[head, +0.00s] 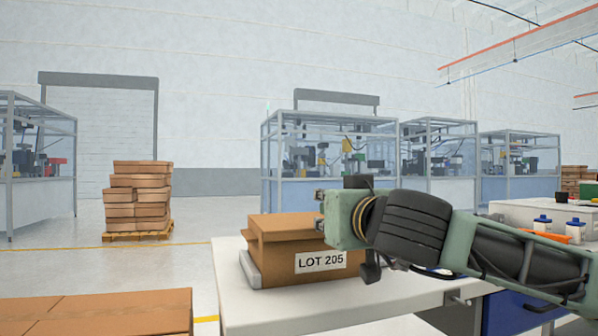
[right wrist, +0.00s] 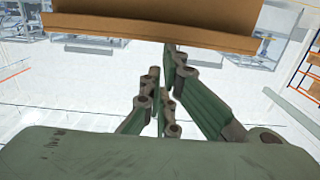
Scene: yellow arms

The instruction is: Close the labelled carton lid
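The labelled carton (head: 282,262) is a brown cardboard box with a white "LOT 205" label (head: 320,262) on its front. It stands on the white table in the head view. Its lid (head: 285,222) shows at the top, partly behind my gripper; I cannot tell how far it stands open. My right gripper (head: 320,212) is at the carton's upper right. In the right wrist view its green fingers (right wrist: 168,75) are close together with nothing seen between them, just below a cardboard panel (right wrist: 150,28). I cannot tell whether they touch it. My left gripper is out of view.
The white table (head: 300,300) has bare room in front of the carton. A grey-white object (head: 250,270) lies at the carton's left side. Bottles (head: 542,224) and an orange item (head: 548,236) are at the right. Another carton (head: 95,312) is at lower left.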

